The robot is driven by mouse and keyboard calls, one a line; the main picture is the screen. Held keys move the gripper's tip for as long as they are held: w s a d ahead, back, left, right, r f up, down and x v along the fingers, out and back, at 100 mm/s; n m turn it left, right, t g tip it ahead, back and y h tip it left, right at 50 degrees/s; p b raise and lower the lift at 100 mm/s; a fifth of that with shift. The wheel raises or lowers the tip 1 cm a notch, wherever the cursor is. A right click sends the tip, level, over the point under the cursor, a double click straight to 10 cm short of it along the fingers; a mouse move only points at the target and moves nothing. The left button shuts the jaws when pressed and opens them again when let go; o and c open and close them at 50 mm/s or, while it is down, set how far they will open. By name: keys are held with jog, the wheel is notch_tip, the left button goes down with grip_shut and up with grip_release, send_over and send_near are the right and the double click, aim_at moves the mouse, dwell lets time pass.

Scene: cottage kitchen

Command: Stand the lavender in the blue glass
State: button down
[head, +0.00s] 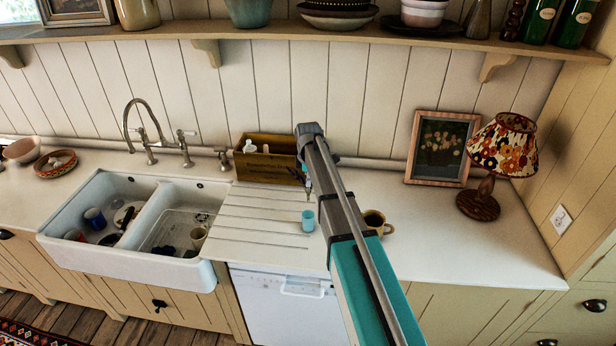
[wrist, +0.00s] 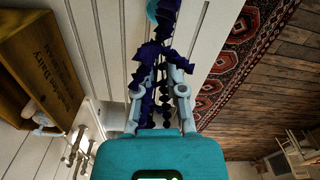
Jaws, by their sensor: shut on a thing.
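The lavender (wrist: 149,54) is a dark purple, spiky bunch, clearest in the wrist view. My gripper (wrist: 160,88) is shut on it, with pale fingers on either side. The bunch stretches from the fingers toward the top of the picture. The blue glass (head: 308,222) is a small light-blue tumbler standing on the counter, at the right edge of the draining grooves. In the head view my gripper (head: 309,186) is above the glass, partly hidden by my arm. Part of the glass's rim (wrist: 152,10) shows at the top of the wrist view, partly behind the lavender.
A brown mug (head: 374,221) stands right of the glass, close to my arm. A wooden box (head: 270,170) stands behind, against the wall. The double sink (head: 140,228) is to the left. A lamp (head: 501,150) and picture frame (head: 440,148) stand right; the counter before them is clear.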

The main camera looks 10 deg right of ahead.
jog(key=shift+f, duration=0.3)
notch_tip(320, 180, down, 11)
jog(key=b, duration=1.2)
jog(key=shift+f, duration=0.2)
dwell(0.6)
dwell(0.4)
jog(key=c, duration=0.6)
grip_release()
jog(key=shift+c, duration=0.2)
jog(key=shift+r, duration=0.1)
dwell(0.5)
